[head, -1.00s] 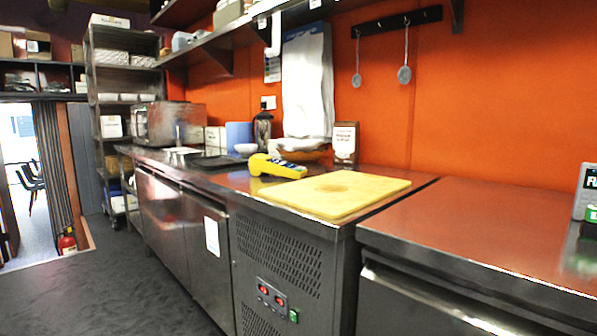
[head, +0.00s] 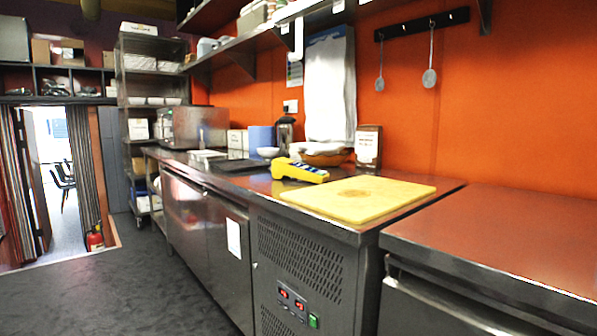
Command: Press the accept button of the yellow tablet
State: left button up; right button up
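A yellow handheld device (head: 299,170) with a blue and white face lies on the steel counter, just behind the yellow cutting board. It is the only yellow device in view and looks like the yellow tablet. Its buttons are too small to make out, so I cannot tell which is the accept button. Neither of my grippers shows in the head view.
The yellow cutting board (head: 358,199) lies on the counter (head: 225,178). A bowl (head: 321,158) and a framed sign (head: 368,147) stand behind the device. A second counter (head: 500,232) is at right. Dark floor (head: 130,285) is clear at left; a fire extinguisher (head: 95,238) stands by the doorway.

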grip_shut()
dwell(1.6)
